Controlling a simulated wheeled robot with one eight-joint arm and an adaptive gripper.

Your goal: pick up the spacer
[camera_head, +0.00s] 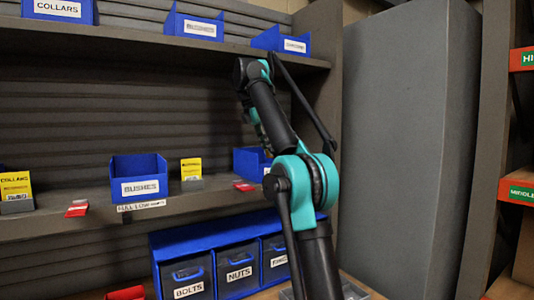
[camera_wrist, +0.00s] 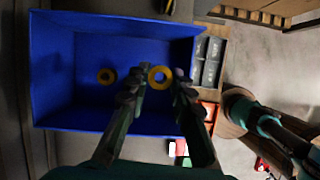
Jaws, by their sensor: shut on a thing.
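In the wrist view, my gripper (camera_wrist: 157,88) is shut on a yellow ring-shaped spacer (camera_wrist: 153,71), which sits between its two fingertips. A blue bin (camera_wrist: 60,112) lies below the fingers. A second, darker yellow ring (camera_wrist: 107,77) lies in the bin, left of the fingers and apart from them. I cannot tell how high the held ring is above the bin floor. In the head view, my arm reaches up and bends down towards a blue bin (camera_head: 243,163) at the right of the middle shelf. My fingers and the rings are hidden there.
A BUSHES bin (camera_head: 139,190) and a yellow box (camera_head: 191,168) stand left on the middle shelf (camera_head: 92,220). Blue bins line the top shelf (camera_head: 150,42). BOLTS and NUTS drawers (camera_head: 238,270) sit below. A grey panel (camera_head: 405,130) stands right of the shelves.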

